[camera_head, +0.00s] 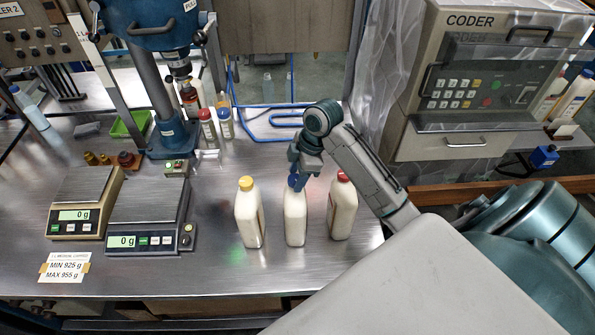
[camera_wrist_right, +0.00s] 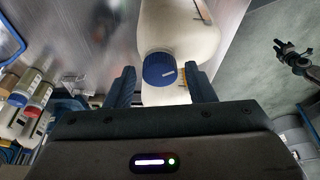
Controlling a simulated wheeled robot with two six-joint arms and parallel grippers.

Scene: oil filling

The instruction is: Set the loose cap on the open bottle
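Three white bottles stand in a row on the steel table: one with a yellow cap (camera_head: 246,183), the middle bottle (camera_head: 295,220), and one with a red cap (camera_head: 343,177). My right gripper (camera_head: 297,178) is at the top of the middle bottle. In the right wrist view, a blue cap (camera_wrist_right: 160,69) is at that bottle's mouth, between the fingers of my right gripper (camera_wrist_right: 160,86). Gaps show beside the cap, so the fingers look open. Whether the cap is seated or tilted is unclear. A dark gripper-like shape (camera_wrist_right: 300,62), perhaps my left gripper, is small at the right.
Two scales (camera_head: 85,200) (camera_head: 150,208) reading 0 g stand at the left. A filling column (camera_head: 172,135), small bottles (camera_head: 207,124) and a green tray (camera_head: 131,124) are behind. A coder machine (camera_head: 480,90) stands at the right. The table in front of the bottles is clear.

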